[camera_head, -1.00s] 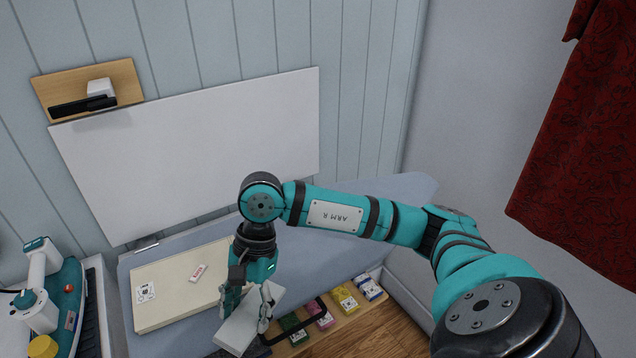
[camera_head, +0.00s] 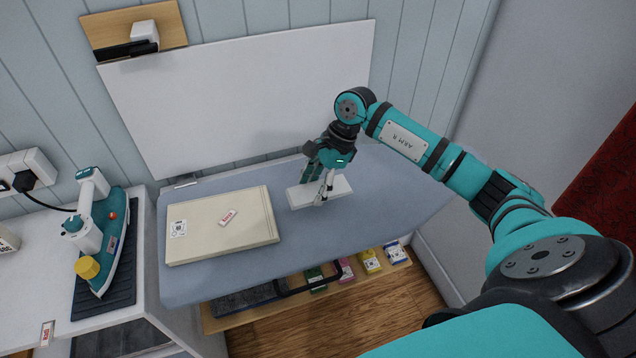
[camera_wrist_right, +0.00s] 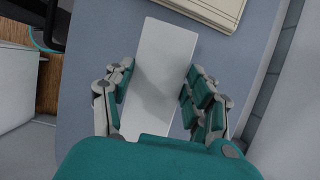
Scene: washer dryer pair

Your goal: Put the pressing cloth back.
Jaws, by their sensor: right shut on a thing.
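A white flat rectangular piece, which looks like the folded pressing cloth (camera_head: 340,187), is at the middle of the blue-grey ironing board (camera_head: 395,205). My right gripper (camera_head: 323,184) is shut on it, with fingers on both sides. In the right wrist view the cloth (camera_wrist_right: 162,70) runs lengthwise between the fingers of the right gripper (camera_wrist_right: 160,92). I cannot tell whether it touches the board or hangs just above it. My left gripper is not in view.
A cream flat block (camera_head: 200,240) with labels lies left of the cloth. A teal iron (camera_head: 112,235) stands on a dark mat at left. A white panel (camera_head: 240,90) leans behind the board. Below, a wooden shelf (camera_head: 235,318) holds several coloured packs (camera_head: 371,260). The board's right end is clear.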

